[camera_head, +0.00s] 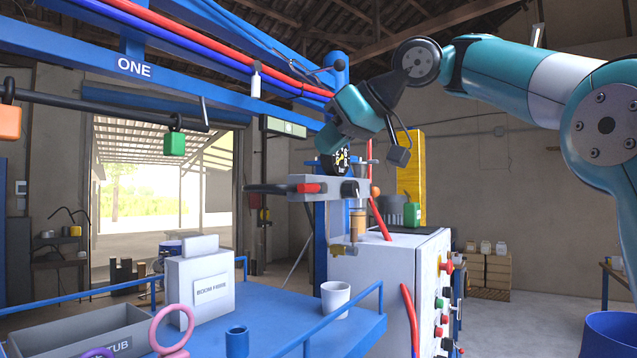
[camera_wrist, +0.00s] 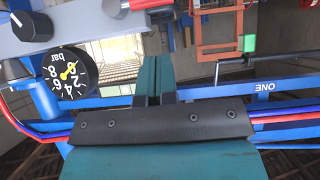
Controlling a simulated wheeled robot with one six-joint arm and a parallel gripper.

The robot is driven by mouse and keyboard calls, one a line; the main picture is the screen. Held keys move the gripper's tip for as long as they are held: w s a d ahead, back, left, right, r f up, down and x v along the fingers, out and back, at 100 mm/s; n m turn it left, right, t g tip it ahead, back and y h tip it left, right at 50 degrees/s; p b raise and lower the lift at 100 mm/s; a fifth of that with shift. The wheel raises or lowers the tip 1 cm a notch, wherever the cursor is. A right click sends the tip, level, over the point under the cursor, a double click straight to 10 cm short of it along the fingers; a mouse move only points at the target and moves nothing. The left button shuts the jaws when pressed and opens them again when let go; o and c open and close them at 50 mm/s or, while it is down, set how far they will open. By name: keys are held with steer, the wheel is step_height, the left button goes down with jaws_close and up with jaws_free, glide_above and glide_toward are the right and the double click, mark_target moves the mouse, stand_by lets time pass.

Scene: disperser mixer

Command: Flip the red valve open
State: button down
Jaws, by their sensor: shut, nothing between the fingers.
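The red valve handle (camera_head: 308,188) lies level along the front of a grey block (camera_head: 330,189) above the white cabinet in the head view. Its red part (camera_wrist: 148,3) is cut off at the top edge of the wrist view. My gripper (camera_wrist: 158,62) is shut and empty, its teal fingers together just below the red part in that picture. In the head view my gripper (camera_head: 330,140) is just above the block; its fingertips are hard to make out. Whether it touches the handle I cannot tell.
A black pressure gauge (camera_wrist: 70,72) sits left of my fingers in the wrist view. A white control cabinet (camera_head: 385,285) stands below the block. A blue table (camera_head: 285,320) holds a white mug (camera_head: 335,298) and a grey tub (camera_head: 60,330). Blue beams and red hoses run overhead.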

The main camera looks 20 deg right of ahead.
mark_target(312, 188)
steer(key=f, duration=0.1)
steer(key=w+f+b, duration=0.1)
steer(key=f, duration=0.1)
steer(key=a+f+b, duration=0.1)
steer(key=shift+w+a+f, duration=0.1)
steer(key=shift+w+f, duration=0.3)
steer(key=shift+a+f+h+b, duration=0.1)
steer(key=shift+f+h+b, duration=0.15)
steer(key=shift+b, duration=0.45)
